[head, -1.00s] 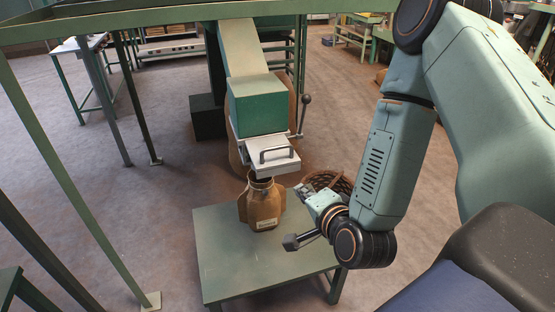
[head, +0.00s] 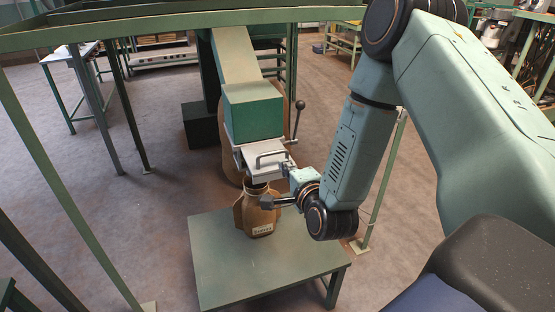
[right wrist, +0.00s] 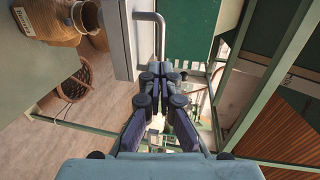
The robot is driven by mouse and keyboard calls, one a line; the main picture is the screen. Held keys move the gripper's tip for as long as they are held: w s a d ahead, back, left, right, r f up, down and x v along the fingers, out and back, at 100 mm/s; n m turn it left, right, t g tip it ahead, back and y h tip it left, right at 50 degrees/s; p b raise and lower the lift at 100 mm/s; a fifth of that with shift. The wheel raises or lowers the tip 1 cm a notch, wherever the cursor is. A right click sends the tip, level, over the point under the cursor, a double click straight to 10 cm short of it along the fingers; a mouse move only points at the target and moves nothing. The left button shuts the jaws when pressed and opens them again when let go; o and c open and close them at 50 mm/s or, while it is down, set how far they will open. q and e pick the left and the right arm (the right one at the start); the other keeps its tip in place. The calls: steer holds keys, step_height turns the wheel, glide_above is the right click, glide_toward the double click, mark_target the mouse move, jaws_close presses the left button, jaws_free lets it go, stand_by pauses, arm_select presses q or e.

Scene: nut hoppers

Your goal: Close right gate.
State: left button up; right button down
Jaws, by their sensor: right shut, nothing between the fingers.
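The gate (head: 252,148) is a pale metal slide plate with a grey bar handle (head: 268,155), at the lower mouth of the green hopper box (head: 252,110). The plate projects out from the box towards me, above a brown sack. In the right wrist view the handle (right wrist: 160,35) is a bent tube on the pale plate (right wrist: 118,40). My right gripper (head: 287,170) is at the right of the handle. Its dark fingers (right wrist: 163,72) are shut and empty, close to the handle's lower end; I cannot tell whether they touch. My left gripper is not in view.
The open-necked brown sack (head: 259,212) with a label stands on a green table (head: 225,262) under the gate. A lever with a dark knob (head: 299,105) rises right of the box. Green frame posts (head: 75,205) stand at left. A wicker basket (right wrist: 74,85) shows in the wrist view.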

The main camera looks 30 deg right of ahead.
mark_target(275, 154)
steer(key=x, duration=0.4)
steer(key=shift+w+d, duration=0.1)
steer(key=shift+w, duration=0.3)
steer(key=shift+w+d+f, duration=0.2)
steer(key=shift+w, duration=0.3)
steer(key=shift+w, duration=0.1)
steer(key=b+x, duration=0.1)
steer(key=x, duration=0.1)
steer(key=r+b+x, duration=0.1)
steer(key=b+x, duration=0.1)
steer(key=x, duration=0.1)
steer(key=b+x, duration=0.1)
steer(key=x, duration=0.2)
steer(key=shift+w+r+b, duration=0.15)
steer(key=shift+w+b, duration=0.15)
steer(key=shift+w+d, duration=0.1)
steer(key=shift+w, duration=0.2)
steer(key=shift+r, duration=0.3)
